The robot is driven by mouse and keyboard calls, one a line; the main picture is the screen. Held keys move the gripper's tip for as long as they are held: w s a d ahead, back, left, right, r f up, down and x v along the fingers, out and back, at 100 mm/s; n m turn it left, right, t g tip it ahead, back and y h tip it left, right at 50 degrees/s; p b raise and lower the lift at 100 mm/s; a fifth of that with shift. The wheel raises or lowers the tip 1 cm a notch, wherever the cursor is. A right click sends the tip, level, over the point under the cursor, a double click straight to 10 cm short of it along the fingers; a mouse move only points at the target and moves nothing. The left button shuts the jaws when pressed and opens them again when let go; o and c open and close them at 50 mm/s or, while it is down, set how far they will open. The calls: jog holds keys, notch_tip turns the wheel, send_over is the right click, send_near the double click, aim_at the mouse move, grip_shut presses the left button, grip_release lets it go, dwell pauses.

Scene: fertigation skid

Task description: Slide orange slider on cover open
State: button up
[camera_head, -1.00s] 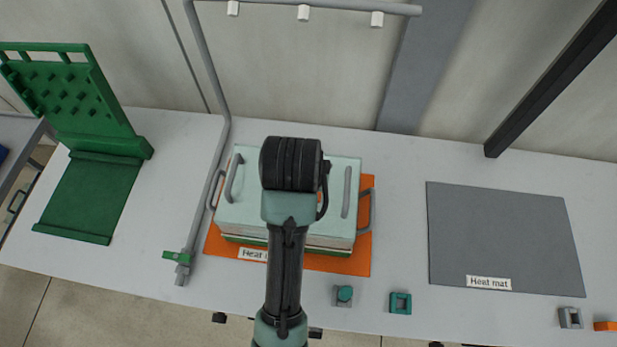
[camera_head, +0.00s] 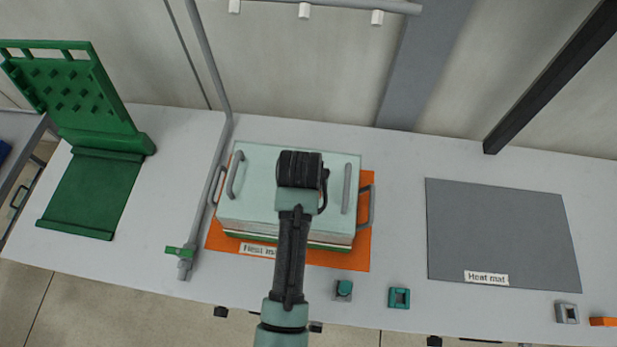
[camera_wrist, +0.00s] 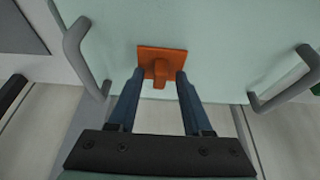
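The orange slider (camera_wrist: 147,54) is a small square plate with a raised tab on the pale green cover (camera_wrist: 225,40), shown in the wrist view. My gripper (camera_wrist: 160,77) is open, with one blue finger on each side of the slider's tab. I cannot tell whether either fingertip touches it. In the head view, the cover (camera_head: 262,185) lies on a box on the orange mat (camera_head: 363,240). My wrist hangs over the middle of the cover and hides the slider and fingers there.
Grey handles (camera_head: 236,174) rise from the cover on both sides of my wrist. A grey pipe (camera_head: 213,160) with a green valve stands to the left. A green hinged stand (camera_head: 90,195) is farther left. A bare grey heat mat (camera_head: 500,235) lies to the right.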

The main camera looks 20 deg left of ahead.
grip_shut()
dwell(1.1)
